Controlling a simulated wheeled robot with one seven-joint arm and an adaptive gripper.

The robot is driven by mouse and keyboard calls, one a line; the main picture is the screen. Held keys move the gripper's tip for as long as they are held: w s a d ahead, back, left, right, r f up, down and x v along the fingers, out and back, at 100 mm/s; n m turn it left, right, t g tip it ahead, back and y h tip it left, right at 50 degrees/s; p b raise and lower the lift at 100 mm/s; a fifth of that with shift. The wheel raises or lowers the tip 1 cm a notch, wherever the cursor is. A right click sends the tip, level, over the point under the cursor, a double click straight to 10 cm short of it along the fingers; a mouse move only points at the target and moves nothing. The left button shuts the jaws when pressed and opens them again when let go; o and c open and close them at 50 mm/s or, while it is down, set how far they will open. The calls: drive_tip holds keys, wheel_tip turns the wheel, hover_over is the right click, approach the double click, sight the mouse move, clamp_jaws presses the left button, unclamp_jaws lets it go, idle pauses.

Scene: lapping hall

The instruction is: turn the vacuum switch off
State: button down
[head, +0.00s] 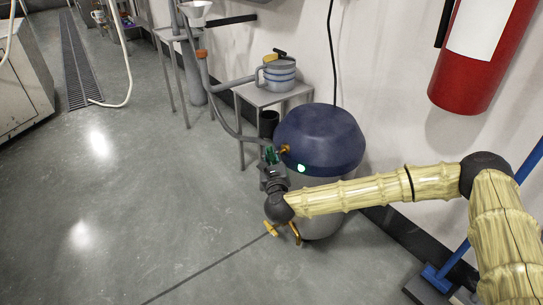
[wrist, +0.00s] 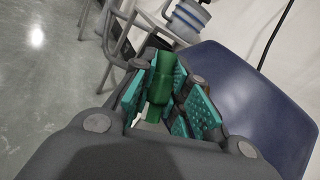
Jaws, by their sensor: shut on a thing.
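The vacuum has a dark blue domed lid (head: 320,135) and a pale grey drum; in the wrist view its lid (wrist: 255,95) fills the right side. A round, bright green-white spot (head: 301,168) shows on its front, just below the lid's rim; I cannot tell whether it is the switch or a lamp. My gripper (head: 269,155) is at the left side of the vacuum, left of that spot. In the wrist view its teal pads are shut on a dark green cylindrical piece (wrist: 161,85). Whether that piece is attached to anything is hidden.
A brass-coloured fitting (head: 284,149) projects from the vacuum beside my gripper. A grey hose (head: 222,112) runs up behind. A small table (head: 270,96) with a grey-blue jug (head: 278,76) stands behind. A red extinguisher (head: 478,60) hangs at right. The floor (head: 140,190) at left is clear.

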drive_tip(key=shift+r+g+p, duration=0.25)
drive_tip(key=shift+g+p, duration=0.05)
drive_tip(key=shift+p, duration=0.55)
drive_tip(key=n+g+p, duration=0.1)
drive_tip(key=p, duration=0.2)
drive_tip(key=shift+r, duration=0.15)
drive_tip(key=n+g+h+p, duration=0.1)
drive_tip(key=g+p, duration=0.2)
drive_tip(key=p, duration=0.4)
drive_tip(key=shift+p, duration=0.4)
drive_tip(key=g+p, duration=0.1)
drive_tip(key=p, duration=0.3)
drive_tip(key=n+g+h+p, duration=0.1)
drive_tip(key=g+p, duration=0.1)
drive_tip(key=p, duration=0.2)
drive_tip(key=shift+a+n, duration=0.1)
drive_tip(key=shift+n, duration=0.2)
drive_tip(key=g+p, duration=0.1)
drive_tip(key=g+h+p, duration=0.1)
drive_tip(key=p, duration=0.1)
drive_tip(key=shift+f+n+h, duration=0.3)
drive_tip(key=shift+f, duration=0.1)
drive_tip(key=shift+f+p, duration=0.1)
drive_tip(key=shift+p, duration=0.4)
drive_tip(key=c, duration=1.4)
unclamp_jaws()
